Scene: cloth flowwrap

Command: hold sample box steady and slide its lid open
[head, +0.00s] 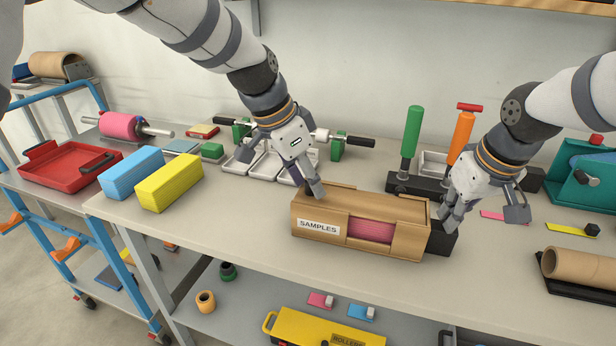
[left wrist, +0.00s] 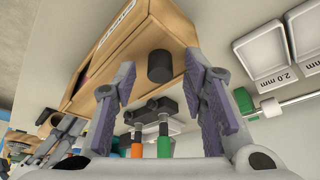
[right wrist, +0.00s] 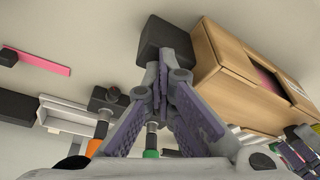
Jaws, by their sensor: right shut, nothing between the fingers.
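The wooden sample box (head: 335,238), labelled SAMPLES, stands on the bench with pink material (head: 371,230) showing through its front opening. A flat wooden lid (head: 375,205) covers its top. My left gripper (head: 314,190) is over the box's left end. In the left wrist view its open fingers (left wrist: 160,95) stand apart on either side of a dark round knob (left wrist: 160,67); I cannot tell if they touch it. My right gripper (head: 449,222) is shut and empty at the box's right end. Its tips (right wrist: 160,65) are close to a black block (right wrist: 163,40) beside the box; contact is unclear.
Blue (head: 131,172) and yellow (head: 169,181) blocks and a red tray (head: 68,166) are at left. White trays (head: 262,165) and green and orange-handled tools (head: 411,131) stand behind the box. A cardboard tube (head: 580,268) lies at right. The bench in front is clear.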

